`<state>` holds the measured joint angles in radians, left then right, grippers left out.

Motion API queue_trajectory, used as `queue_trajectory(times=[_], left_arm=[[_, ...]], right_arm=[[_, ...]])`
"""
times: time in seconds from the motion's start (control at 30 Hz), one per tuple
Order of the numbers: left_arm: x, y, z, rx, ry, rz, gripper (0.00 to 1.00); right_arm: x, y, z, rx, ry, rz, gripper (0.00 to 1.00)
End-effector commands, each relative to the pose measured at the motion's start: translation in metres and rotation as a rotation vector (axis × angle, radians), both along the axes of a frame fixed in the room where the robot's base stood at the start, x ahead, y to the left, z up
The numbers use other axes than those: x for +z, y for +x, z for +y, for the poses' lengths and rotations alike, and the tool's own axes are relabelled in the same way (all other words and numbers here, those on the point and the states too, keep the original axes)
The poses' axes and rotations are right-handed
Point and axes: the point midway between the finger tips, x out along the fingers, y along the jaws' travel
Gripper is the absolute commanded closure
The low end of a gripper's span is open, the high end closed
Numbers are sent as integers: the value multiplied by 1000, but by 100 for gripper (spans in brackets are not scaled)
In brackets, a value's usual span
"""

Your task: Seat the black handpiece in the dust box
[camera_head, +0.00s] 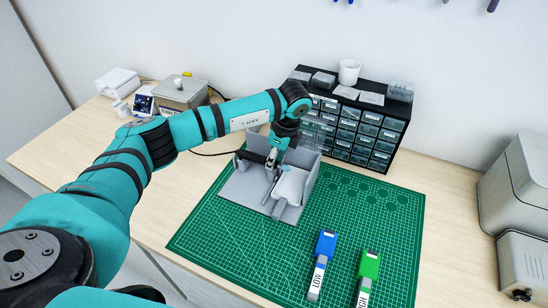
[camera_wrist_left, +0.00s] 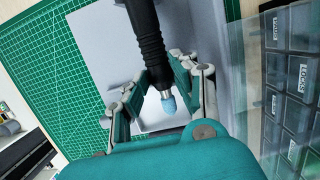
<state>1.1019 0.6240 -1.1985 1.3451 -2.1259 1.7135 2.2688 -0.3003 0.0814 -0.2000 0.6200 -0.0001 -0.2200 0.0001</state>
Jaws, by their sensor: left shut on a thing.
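The grey dust box (camera_head: 238,190) stands on the green mat, with a flat floor, raised walls and a pale rounded piece (camera_head: 291,186) inside. My left gripper (camera_head: 271,160) reaches down over its back part. It is shut on the black handpiece (camera_head: 250,156). In the left wrist view the handpiece (camera_wrist_left: 147,32) runs between the two fingers (camera_wrist_left: 161,78), with a metal collar and light blue tip (camera_wrist_left: 168,103) showing. The dust box's pale floor (camera_wrist_left: 103,45) lies behind it. I cannot tell whether the handpiece touches the box. My right gripper is out of view.
A black drawer cabinet (camera_head: 351,128) stands close behind the dust box. A blue-ended tool labelled LOW (camera_head: 321,262) and a green-ended one (camera_head: 368,268) lie on the green mat (camera_head: 230,250). Grey machines (camera_head: 519,190) stand at right. The mat's front left is clear.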

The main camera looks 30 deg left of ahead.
Motion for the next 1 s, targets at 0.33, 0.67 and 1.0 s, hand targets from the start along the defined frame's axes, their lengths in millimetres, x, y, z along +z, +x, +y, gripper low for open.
queue_trajectory(times=[0.33, 0.67, 1.0], left_arm=[[0, 0, 0, 0, 0, -1, 100], [-1, 0, 0, 0, 0, -1, 100], [-2, 0, 0, -1, 0, 1, 64]], right_arm=[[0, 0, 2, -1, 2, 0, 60], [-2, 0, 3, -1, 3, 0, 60], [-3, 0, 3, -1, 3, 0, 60]])
